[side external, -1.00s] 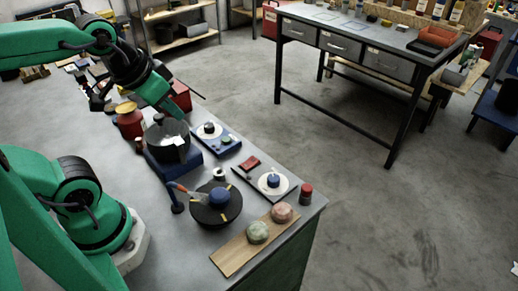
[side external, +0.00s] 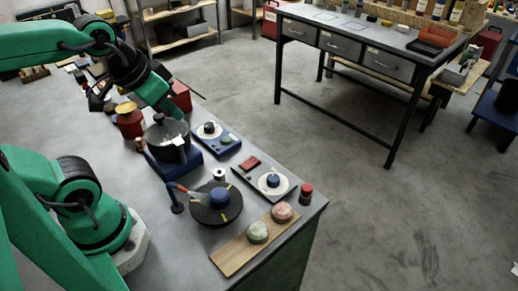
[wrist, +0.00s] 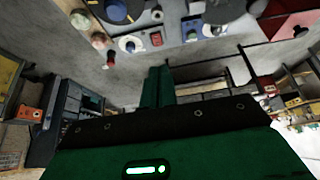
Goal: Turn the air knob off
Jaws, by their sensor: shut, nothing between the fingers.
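Several round knobs stand on the grey bench, and I cannot tell which is the air knob. A dark knob (side external: 209,128) sits on a white dial on a blue plate (side external: 227,146) with a small green piece. A blue knob (side external: 219,196) tops a black disc with yellow marks. My gripper (side external: 178,113) is shut and empty, raised above the black pot, apart from the knobs; its fingers show in the wrist view (wrist: 157,85).
The black pot (side external: 160,134) stands on a blue base among the knobs. A red container (side external: 130,122) stands behind the pot.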

